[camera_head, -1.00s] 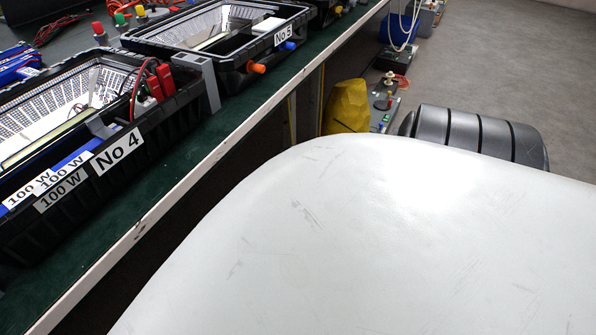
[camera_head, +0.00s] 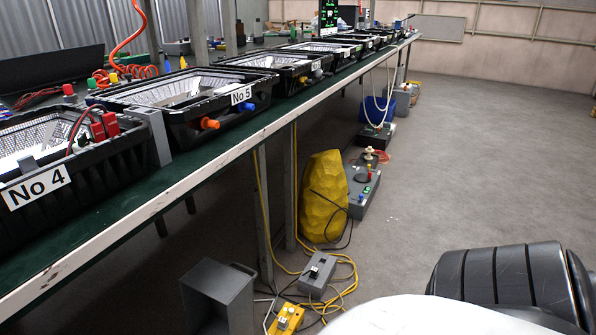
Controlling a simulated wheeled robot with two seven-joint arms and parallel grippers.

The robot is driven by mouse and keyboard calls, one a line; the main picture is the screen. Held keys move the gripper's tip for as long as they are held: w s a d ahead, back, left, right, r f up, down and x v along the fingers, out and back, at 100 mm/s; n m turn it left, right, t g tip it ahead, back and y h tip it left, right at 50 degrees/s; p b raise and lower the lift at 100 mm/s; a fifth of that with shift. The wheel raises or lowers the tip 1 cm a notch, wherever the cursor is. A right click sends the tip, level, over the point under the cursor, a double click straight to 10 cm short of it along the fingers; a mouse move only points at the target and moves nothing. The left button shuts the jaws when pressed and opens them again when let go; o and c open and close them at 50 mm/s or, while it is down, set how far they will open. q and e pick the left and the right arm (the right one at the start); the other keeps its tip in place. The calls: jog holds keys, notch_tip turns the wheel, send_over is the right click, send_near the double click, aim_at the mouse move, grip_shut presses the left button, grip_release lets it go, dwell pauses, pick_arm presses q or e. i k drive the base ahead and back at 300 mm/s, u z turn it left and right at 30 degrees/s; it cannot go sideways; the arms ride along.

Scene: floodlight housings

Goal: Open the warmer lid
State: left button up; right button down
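I cannot make out a warmer or its lid in the camera_head view. Neither of my grippers is in view. On the long bench stand floodlight housings, among them the one labelled No 4 (camera_head: 75,200) at the left and the one labelled No 5 (camera_head: 195,128) behind it. Both housings have open tops with their reflective insides showing.
The bench edge (camera_head: 150,208) runs from lower left to upper right. Below it are a grey bin (camera_head: 218,295), a yellow faceted object (camera_head: 325,198), a grey switch box (camera_head: 317,273) and yellow cables. The concrete floor (camera_head: 480,150) to the right is mostly clear.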

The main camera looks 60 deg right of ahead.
aim_at(218, 298)
jog(key=z, duration=0.8)
jog(key=k, duration=1.1)
jog(key=z, duration=1.15)
jog(key=i, duration=1.1)
jog(key=u, duration=0.9)
jog(key=i, duration=0.8)
jog(key=u, duration=0.95)
